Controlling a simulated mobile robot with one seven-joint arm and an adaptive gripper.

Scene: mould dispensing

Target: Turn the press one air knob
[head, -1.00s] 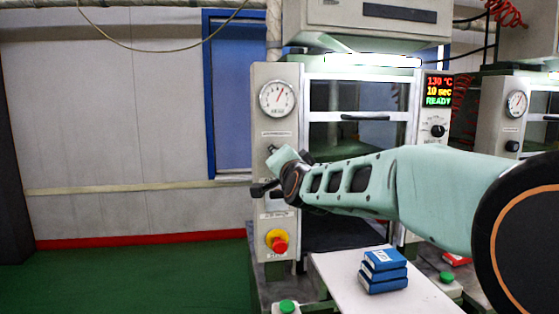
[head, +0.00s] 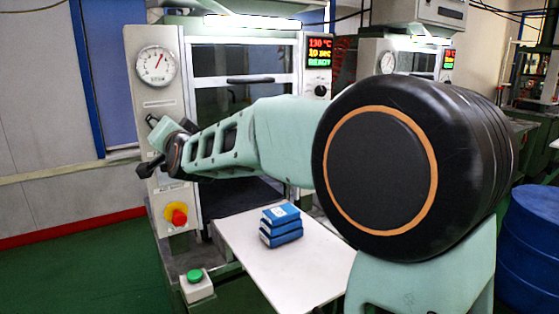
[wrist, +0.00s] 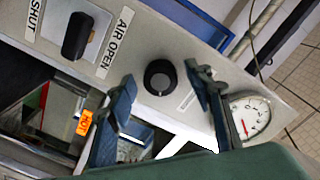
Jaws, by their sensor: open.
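In the wrist view, a black bar-shaped knob (wrist: 77,36) sits on a pale plate between the words SHUT and AIR OPEN, its long side pointing across the plate. A round black knob (wrist: 160,77) is on the same grey panel, nearer the gauge. My gripper (wrist: 161,74) is open, with one finger on each side of the round knob in this view; I cannot tell if they touch it. The bar knob lies outside the fingers, to the left. In the head view my gripper (head: 150,145) is at the press's left panel (head: 147,103) and hides both knobs.
A round gauge (head: 156,66) is above my gripper and a red stop button (head: 178,214) below it. Blue boxes (head: 281,226) are stacked on a white table (head: 245,258). A blue drum (head: 530,240) stands at right.

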